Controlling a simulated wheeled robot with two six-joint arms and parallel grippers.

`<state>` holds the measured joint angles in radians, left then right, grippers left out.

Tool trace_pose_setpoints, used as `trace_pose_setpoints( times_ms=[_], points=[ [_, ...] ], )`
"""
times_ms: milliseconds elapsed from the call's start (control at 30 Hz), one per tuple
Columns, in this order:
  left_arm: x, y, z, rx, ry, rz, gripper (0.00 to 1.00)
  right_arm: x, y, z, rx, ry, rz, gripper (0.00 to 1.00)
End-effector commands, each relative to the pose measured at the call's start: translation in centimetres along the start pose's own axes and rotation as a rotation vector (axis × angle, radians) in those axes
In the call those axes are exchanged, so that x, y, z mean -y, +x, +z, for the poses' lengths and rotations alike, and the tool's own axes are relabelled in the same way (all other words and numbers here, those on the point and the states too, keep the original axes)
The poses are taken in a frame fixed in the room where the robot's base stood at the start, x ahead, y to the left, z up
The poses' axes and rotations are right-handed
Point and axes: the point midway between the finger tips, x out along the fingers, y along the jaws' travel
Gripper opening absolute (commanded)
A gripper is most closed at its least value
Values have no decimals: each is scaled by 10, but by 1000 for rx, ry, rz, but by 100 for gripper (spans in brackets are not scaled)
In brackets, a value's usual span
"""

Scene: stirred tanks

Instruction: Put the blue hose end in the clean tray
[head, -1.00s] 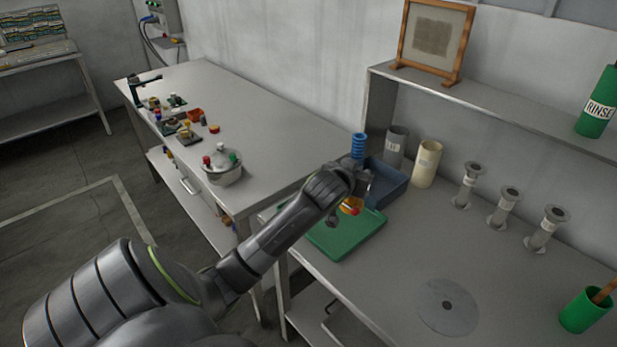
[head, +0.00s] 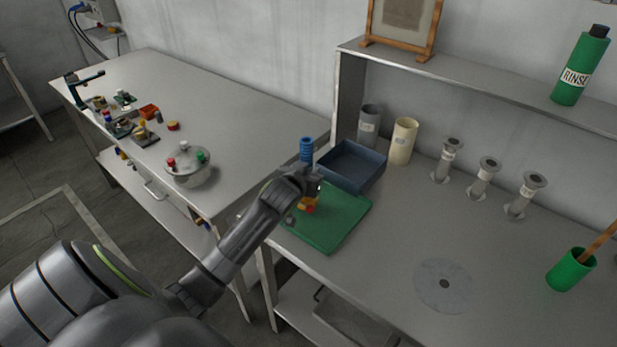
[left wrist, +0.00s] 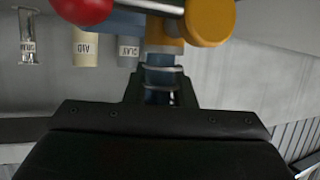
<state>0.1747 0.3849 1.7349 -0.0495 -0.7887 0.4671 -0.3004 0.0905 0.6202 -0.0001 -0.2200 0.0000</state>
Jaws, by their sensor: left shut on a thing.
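My left gripper (head: 313,184) is shut on the blue hose end (head: 306,149), whose ribbed blue part stands upright above the jaws. Orange and red parts (head: 309,206) show below the jaws, in front of the green tray (head: 346,228). In the left wrist view the ribbed blue part (left wrist: 160,78) lies at the jaws, with a red knob (left wrist: 83,8) and an orange round part (left wrist: 209,20) close by. A blue-grey tray (head: 372,178) stands behind the green one. No label shows on either tray. My right gripper is out of view.
Grey (head: 369,122) and cream (head: 403,141) cylinders stand behind the trays under a shelf (head: 480,87). Flanged grey pieces stand to the right. The bench between is clear. A pot (head: 188,172) stands on the left table.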

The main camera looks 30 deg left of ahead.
Motion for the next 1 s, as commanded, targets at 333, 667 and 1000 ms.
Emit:
trace_pose_setpoints(
  times_ms=[333,667,1000],
  points=[
    [0,8,19,-2,0,1,0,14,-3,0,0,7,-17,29],
    [0,9,22,0,0,0,39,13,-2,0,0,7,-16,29],
    [0,9,21,-1,0,0,45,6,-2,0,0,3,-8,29]
  ],
)
